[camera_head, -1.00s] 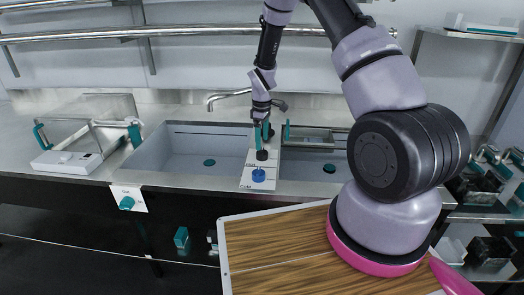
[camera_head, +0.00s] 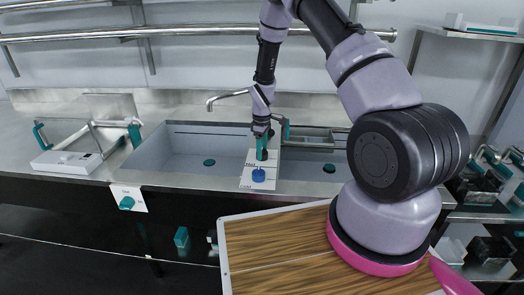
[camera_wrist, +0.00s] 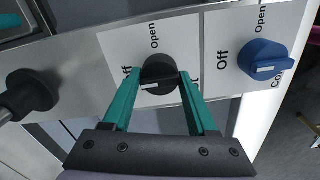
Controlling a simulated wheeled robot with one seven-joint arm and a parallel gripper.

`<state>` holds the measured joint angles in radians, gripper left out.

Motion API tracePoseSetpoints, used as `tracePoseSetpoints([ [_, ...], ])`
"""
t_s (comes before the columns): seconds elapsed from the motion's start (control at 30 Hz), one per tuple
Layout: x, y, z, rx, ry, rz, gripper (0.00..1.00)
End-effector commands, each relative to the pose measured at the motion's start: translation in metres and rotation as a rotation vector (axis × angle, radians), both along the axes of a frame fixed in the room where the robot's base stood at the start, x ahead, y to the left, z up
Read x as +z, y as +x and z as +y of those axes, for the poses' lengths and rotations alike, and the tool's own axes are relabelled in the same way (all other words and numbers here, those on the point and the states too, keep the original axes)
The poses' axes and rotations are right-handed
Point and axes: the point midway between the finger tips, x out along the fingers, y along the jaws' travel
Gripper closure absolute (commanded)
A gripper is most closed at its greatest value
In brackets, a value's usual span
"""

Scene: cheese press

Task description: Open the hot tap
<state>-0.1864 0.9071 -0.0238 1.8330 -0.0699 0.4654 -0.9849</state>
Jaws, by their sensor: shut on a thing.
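The hot tap's black knob (camera_wrist: 160,72) sits on a white panel (camera_wrist: 120,45) between the teal fingers of my gripper (camera_wrist: 160,76). The fingers are shut on its sides. "Off" is printed to its left and "Open" above it; the lower label is partly hidden. A white mark shows low on the knob, but I cannot tell exactly where it points. The blue cold knob (camera_wrist: 265,60) is to the right, clear of the fingers. In the head view my gripper (camera_head: 262,148) reaches down to the panel, with the blue knob (camera_head: 258,175) in front.
A curved spout (camera_head: 228,96) stands behind the panel. Sink basins lie on both sides, the left one (camera_head: 195,150) larger. A white device with teal handles (camera_head: 66,162) stands on the counter at left. A wooden board (camera_head: 270,255) is in front.

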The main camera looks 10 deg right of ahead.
Motion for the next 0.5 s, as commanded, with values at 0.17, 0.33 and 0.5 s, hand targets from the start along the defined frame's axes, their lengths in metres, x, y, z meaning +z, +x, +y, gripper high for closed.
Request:
tracePoseSetpoints([
  [0.17,0.0003,0.0002,-0.0001,-0.019,0.000,0.000,0.97],
  [0.33,0.0004,0.0002,0.0001,-0.082,0.000,0.000,0.97],
  [0.5,0.0004,0.0001,0.0005,-0.200,0.000,0.000,0.97],
])
